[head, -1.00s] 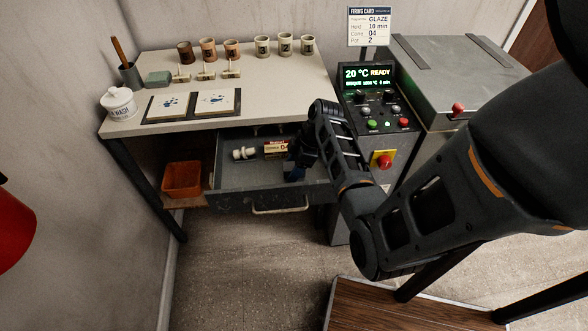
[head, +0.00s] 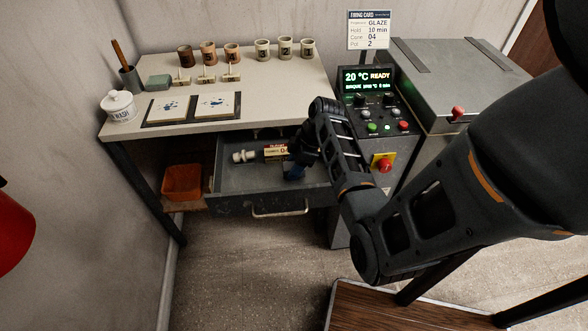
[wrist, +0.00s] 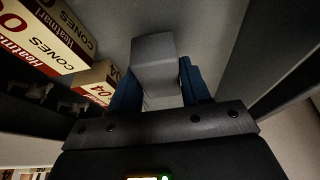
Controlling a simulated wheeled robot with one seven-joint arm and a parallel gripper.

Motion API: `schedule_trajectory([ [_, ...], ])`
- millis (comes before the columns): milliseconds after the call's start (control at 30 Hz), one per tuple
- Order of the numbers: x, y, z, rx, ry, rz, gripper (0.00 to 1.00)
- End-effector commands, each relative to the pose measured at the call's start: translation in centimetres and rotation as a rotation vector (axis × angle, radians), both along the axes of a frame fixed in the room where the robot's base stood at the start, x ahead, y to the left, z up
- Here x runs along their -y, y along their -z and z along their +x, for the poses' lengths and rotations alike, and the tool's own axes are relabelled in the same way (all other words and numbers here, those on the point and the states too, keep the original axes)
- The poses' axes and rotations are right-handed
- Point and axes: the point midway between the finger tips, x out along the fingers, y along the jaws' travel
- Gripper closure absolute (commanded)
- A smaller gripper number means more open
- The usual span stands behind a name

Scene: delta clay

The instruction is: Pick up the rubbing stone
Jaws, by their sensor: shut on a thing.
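The rubbing stone (wrist: 153,58) is a plain grey block in the wrist view. It sits between the two blue fingers of my gripper (wrist: 155,88), which is shut on it. In the head view my gripper (head: 296,168) is at the right end of the open drawer (head: 232,177), and my arm hides the stone there. I cannot tell whether the stone still touches the drawer floor.
Boxes of cones (wrist: 45,35) lie to the left of my gripper in the drawer, with a white object (head: 244,156) beside them. The drawer walls are close around. The tabletop (head: 280,75) above holds cups, tiles and a jar. The kiln controller (head: 375,110) stands right.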

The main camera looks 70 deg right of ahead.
Motion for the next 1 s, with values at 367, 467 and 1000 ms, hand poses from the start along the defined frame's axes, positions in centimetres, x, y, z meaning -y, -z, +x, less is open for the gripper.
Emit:
schedule_trajectory([
  [367, 2.7, -5.6, -4.8, 0.002, 0.006, -0.003, 0.91],
  [467, 3.7, -6.9, -6.6, 0.002, 0.006, -0.003, 0.91],
  [1000, 5.6, -9.5, -10.3, 0.0, 0.0, 0.0, 0.91],
])
